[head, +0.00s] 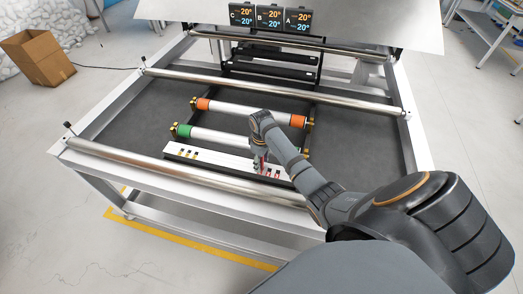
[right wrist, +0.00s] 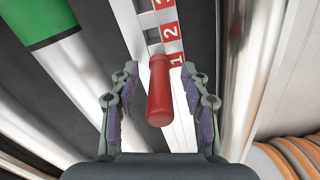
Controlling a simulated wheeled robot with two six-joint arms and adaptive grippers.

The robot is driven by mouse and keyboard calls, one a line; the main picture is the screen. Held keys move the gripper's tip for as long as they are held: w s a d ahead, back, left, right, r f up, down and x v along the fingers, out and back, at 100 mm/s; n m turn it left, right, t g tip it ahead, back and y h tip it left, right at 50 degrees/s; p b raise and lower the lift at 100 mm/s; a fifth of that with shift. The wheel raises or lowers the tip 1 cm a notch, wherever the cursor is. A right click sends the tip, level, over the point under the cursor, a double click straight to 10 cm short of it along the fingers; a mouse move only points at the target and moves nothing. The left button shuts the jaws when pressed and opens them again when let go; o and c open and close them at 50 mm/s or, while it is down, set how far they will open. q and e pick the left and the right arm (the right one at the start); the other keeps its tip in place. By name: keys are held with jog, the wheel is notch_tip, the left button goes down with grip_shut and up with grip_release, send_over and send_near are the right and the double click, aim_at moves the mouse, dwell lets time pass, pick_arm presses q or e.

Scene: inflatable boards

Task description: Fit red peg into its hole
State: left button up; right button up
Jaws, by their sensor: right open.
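The red peg (right wrist: 160,92) shows in the right wrist view between the two fingers of my right gripper (right wrist: 159,72), with a gap on each side. The gripper is open around it. The peg's far end meets the white board (right wrist: 182,126) beside the label 1; I cannot tell whether it sits in a hole. In the head view my right gripper (head: 261,162) is low over the right part of the white board (head: 217,158), and the arm hides part of that area. My left gripper is not in view.
Behind the board lie a roller with green ends (head: 183,131) and one with orange ends (head: 203,104). A long metal bar (head: 160,162) runs along the front of the frame. Three display screens (head: 269,18) stand at the back. A cardboard box (head: 37,57) is at far left.

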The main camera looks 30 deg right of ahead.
jog(key=shift+r, duration=0.15)
notch_tip(320, 180, up, 12)
jog(key=shift+f, duration=0.1)
jog(key=shift+f, duration=0.1)
dwell(0.7)
